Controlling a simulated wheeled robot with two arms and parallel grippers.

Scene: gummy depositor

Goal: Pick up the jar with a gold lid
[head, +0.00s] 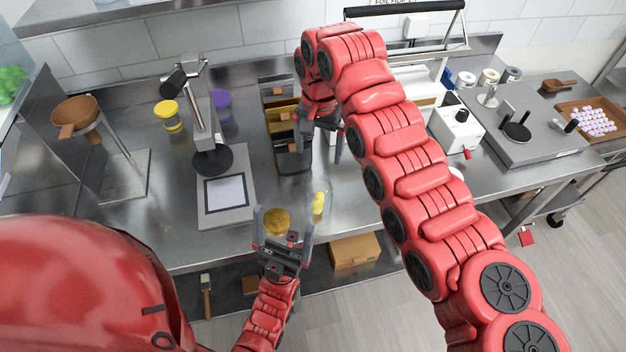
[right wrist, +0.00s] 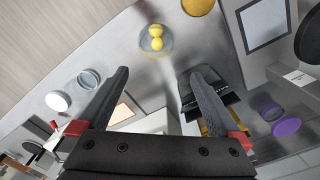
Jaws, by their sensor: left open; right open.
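The jar with a gold lid (head: 276,221) stands near the front edge of the steel counter in the head view. Its lid also shows, cut off by the top edge, in the right wrist view (right wrist: 198,6). My left gripper (head: 283,224) is open, with its fingers on either side of the jar in the picture. I cannot tell whether they touch it. My right gripper (head: 319,152) is open and empty, pointing down over the counter beside dark bins. It also shows in the right wrist view (right wrist: 158,72).
A clear container with yellow balls (head: 319,203) stands just right of the jar. A yellow-lidded jar (head: 167,113) and a purple-lidded jar (head: 221,99) stand further back. The counter's front edge is close.

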